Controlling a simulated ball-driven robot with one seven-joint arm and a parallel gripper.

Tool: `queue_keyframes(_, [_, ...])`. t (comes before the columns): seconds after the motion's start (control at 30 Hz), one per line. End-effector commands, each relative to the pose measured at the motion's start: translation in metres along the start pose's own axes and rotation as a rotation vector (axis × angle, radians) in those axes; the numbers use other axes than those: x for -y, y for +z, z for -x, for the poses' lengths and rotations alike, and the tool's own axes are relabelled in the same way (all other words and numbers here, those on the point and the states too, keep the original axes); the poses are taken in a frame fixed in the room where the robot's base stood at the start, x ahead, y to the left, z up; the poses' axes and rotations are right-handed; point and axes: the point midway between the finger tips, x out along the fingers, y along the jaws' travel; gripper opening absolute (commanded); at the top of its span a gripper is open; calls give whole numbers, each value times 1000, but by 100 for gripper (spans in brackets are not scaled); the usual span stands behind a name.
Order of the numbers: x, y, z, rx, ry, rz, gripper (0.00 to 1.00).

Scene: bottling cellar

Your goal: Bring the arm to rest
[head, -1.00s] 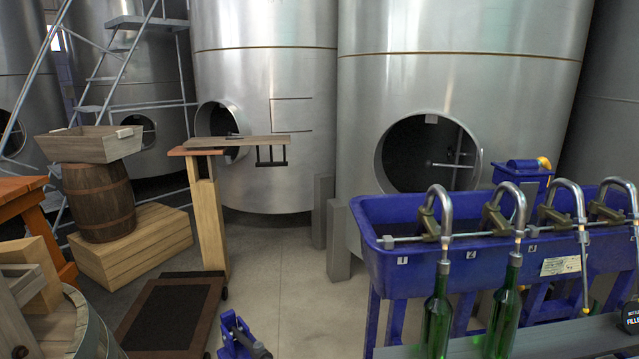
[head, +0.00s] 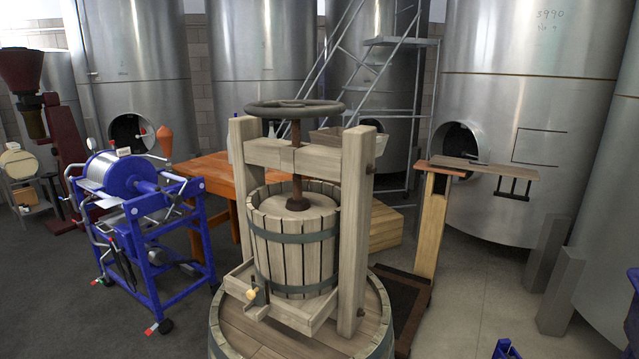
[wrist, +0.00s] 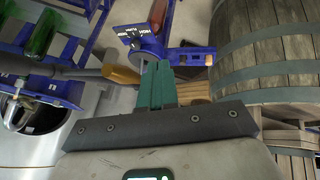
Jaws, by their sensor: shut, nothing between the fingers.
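My gripper (wrist: 157,82) shows in the wrist view as two teal fingers side by side, shut with nothing held. They extend up from a dark grey bar in front of the wrist. Just beyond the fingertips is a blue device (wrist: 186,57) with a dark label; I cannot tell how far apart they are. My gripper does not show in the head view.
In the head view a wooden press (head: 358,215) stands on a barrel (head: 262,342), close ahead. A blue wheeled machine (head: 140,225) stands left, a wooden stand (head: 428,225) right. Green bottles (wrist: 45,32) and a barrel (wrist: 262,50) flank my gripper in the wrist view.

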Motion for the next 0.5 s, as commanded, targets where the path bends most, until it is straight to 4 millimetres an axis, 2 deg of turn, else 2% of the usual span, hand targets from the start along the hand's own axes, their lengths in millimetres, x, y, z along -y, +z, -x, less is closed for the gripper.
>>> queue_keyframes(0.03, [-17,-16,12,-20,33,0,0])
queue_keyframes(0.1, [-41,-28,18,-35,89,4,0])
queue_keyframes(0.17, [-65,-36,23,-38,147,9,0])
queue_keyframes(0.27, [-111,-48,39,-32,253,9,0])
queue_keyframes(0.3, [-132,-52,48,-22,299,6,0])
queue_keyframes(0.4, [-187,-54,75,26,410,-16,0])
queue_keyframes(0.5, [-232,-44,102,101,487,-47,0])
